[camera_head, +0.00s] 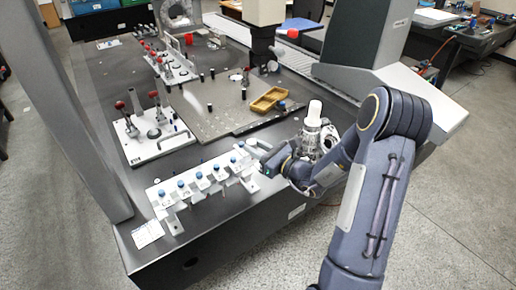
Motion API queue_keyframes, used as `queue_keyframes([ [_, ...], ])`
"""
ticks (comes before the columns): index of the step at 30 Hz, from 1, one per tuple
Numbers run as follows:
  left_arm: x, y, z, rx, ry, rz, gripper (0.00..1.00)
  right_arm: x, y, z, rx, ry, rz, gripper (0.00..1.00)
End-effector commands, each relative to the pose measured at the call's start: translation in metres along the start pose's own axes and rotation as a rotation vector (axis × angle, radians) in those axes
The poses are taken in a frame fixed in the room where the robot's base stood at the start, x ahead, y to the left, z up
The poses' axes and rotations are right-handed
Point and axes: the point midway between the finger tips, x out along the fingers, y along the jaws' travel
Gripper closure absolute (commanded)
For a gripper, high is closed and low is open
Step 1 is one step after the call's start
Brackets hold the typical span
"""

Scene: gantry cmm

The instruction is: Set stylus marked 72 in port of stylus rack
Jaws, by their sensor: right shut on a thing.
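The stylus rack (212,187) is a long white stand near the front edge of the dark table, left of centre. Several blue-capped styluses stand in a row along it. Their numbers are too small to read. My right gripper (258,160) is at the rack's right end, reaching in from the right. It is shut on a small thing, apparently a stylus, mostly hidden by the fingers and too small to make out. I cannot tell whether that thing is in a port or above it. My left gripper is out of view.
A white fixture plate (158,140) with red-knobbed clamps stands behind the rack. A grey metal plate (215,110) carries a yellow tray (268,99). A grey gantry post (78,100) rises at left. A white card (147,233) lies at the front left corner.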

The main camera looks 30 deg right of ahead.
Motion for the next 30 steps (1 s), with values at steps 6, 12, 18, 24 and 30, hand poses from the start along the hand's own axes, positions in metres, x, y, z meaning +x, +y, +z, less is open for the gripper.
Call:
queue_keyframes([
  [6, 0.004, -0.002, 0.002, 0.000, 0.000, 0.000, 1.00, 0.000, 0.000, -0.007, 0.000, 0.000, -0.001, 0.94],
  [12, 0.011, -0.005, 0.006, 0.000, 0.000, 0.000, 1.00, 0.000, 0.000, -0.020, 0.001, 0.001, -0.001, 0.94],
  [18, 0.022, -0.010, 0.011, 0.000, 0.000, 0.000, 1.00, 0.000, 0.000, -0.035, 0.000, 0.001, -0.001, 0.94],
  [24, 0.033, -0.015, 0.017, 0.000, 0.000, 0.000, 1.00, 0.000, 0.000, -0.049, 0.000, 0.000, 0.000, 0.94],
  [30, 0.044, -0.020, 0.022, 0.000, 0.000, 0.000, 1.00, 0.000, 0.000, -0.063, 0.000, 0.000, 0.000, 0.94],
])
